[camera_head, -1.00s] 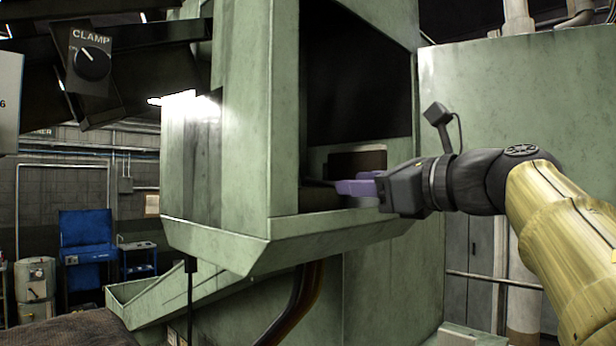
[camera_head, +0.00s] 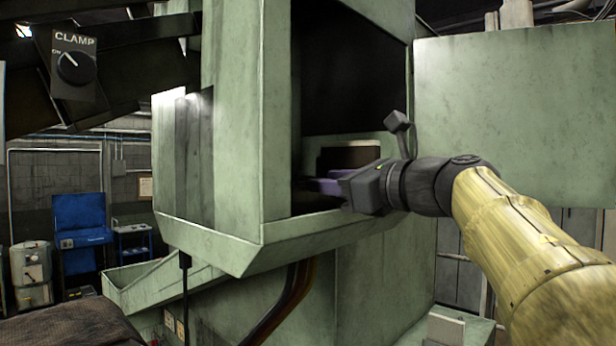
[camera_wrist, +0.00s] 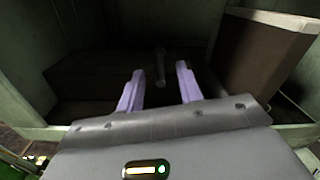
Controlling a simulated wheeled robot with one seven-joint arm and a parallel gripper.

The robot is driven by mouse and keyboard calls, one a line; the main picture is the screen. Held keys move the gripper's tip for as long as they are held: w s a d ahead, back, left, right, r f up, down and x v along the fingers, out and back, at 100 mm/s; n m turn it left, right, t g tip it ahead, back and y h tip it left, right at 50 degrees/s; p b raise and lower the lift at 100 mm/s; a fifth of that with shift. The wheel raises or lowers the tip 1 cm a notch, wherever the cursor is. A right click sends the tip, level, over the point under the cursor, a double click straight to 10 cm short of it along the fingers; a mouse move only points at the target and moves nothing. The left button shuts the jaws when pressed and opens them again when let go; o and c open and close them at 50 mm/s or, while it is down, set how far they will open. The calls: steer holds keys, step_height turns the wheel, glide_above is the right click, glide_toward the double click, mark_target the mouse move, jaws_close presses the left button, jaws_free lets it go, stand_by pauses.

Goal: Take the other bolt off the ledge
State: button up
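My gripper (camera_head: 322,186) reaches through the opening of the green machine (camera_head: 236,130). In the wrist view my gripper (camera_wrist: 160,84) has its two purple fingers apart, with nothing held between them. A bolt (camera_wrist: 160,66) lies on the dark ledge (camera_wrist: 95,72) inside the machine, ahead of the fingertips and roughly between their lines. The bolt points away from the gripper, and its near end shows between the fingers. In the head view the bolt is hidden.
A brown box-like block (camera_wrist: 262,58) stands to the right of the fingers in the wrist view. The opening's green lower lip (camera_head: 340,232) runs below my gripper. A clamp switch (camera_head: 74,67) is at upper left, and a sloping green chute (camera_head: 150,285) is below.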

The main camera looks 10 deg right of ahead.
jaws_close()
stand_by(0.4)
step_height(320, 180, up, 10)
steer(key=p, duration=0.1)
stand_by(0.6)
stand_by(0.5)
steer(key=shift+d, duration=0.15)
